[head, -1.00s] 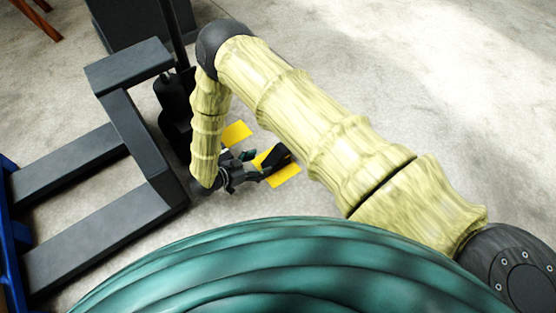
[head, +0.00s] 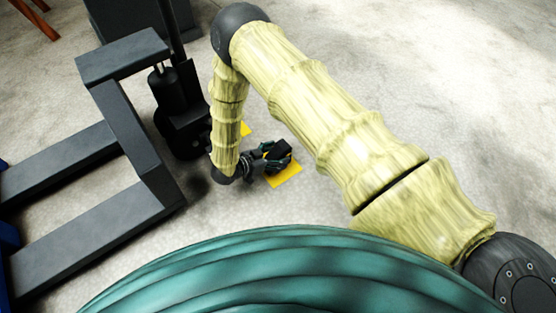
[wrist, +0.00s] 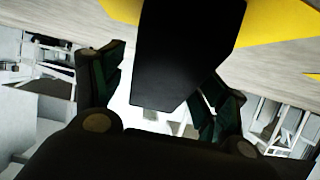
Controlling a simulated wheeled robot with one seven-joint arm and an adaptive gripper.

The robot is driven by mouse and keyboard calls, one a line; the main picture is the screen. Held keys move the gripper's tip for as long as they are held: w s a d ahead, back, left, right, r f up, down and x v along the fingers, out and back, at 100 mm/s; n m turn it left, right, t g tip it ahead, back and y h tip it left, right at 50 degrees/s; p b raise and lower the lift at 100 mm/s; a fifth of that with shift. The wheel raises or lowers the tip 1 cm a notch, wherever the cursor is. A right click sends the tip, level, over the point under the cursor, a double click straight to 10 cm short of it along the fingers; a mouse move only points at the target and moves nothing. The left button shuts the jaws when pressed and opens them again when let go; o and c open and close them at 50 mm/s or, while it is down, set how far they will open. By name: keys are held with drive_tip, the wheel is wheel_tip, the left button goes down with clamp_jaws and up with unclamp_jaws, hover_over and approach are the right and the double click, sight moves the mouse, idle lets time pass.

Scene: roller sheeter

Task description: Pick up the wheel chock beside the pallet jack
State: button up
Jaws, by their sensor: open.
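The wheel chock (head: 279,151) is a small black block on a yellow floor patch (head: 284,176), to the right of the pallet jack (head: 139,140). My gripper (head: 268,155) is at the chock's left side, low over the floor. In the wrist view the dark chock (wrist: 185,55) fills the upper middle, between the two open fingers of my gripper (wrist: 158,95). Whether the fingers touch it I cannot tell.
The black forks (head: 70,165) of the pallet jack reach left across the floor. Its upright and handle stand just left of my forearm. A blue edge (head: 6,240) shows at the far left. The concrete floor (head: 450,120) on the right is clear.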

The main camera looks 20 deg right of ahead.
drive_tip(key=shift+w+d+f, duration=0.2)
drive_tip(key=shift+d, duration=0.3)
drive_tip(key=c, duration=1.4)
drive_tip(key=shift+c, duration=0.2)
drive_tip(key=shift+r, duration=0.1)
